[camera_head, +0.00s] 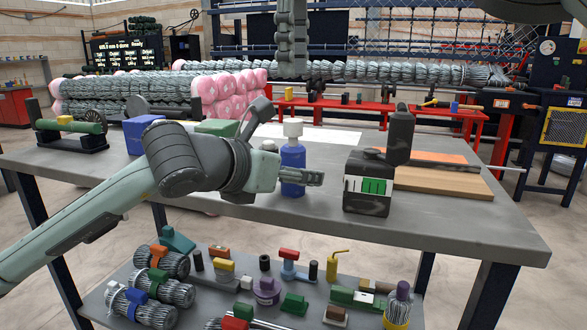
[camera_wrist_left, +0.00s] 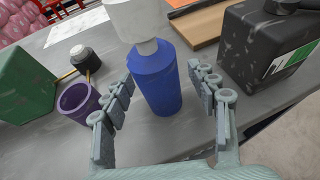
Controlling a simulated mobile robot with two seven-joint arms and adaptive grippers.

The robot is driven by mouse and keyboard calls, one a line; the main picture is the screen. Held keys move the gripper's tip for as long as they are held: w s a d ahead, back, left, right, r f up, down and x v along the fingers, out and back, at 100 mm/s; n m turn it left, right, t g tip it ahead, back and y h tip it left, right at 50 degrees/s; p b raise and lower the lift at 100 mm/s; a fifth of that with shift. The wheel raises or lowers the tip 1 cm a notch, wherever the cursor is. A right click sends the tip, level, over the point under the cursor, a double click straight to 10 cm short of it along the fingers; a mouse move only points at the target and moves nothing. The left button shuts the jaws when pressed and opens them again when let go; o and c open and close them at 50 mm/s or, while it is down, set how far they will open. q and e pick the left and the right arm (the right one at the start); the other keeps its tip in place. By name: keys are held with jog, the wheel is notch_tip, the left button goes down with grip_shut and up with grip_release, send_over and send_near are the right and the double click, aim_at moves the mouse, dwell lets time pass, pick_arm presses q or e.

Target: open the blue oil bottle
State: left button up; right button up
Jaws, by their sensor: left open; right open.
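The blue oil bottle (camera_head: 293,165) stands upright on the grey workbench, with a white cap (camera_head: 293,128) on top. In the left wrist view the blue bottle (camera_wrist_left: 157,85) and its white cap (camera_wrist_left: 138,20) are close ahead. My left gripper (camera_head: 308,178) is open at the bottle's body; in its wrist view the fingers (camera_wrist_left: 160,76) lie on either side of the bottle, with visible gaps. The cap is above the fingers. In the head view the near finger covers part of the bottle.
A black can (camera_head: 370,185) with a green label stands right of the bottle, before a wooden board (camera_head: 445,180). The bench front is clear.

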pick_arm(q)
jog(key=shift+w, duration=0.1)
grip_shut()
jog(key=shift+c, duration=0.2)
grip_release()
dwell(0.3)
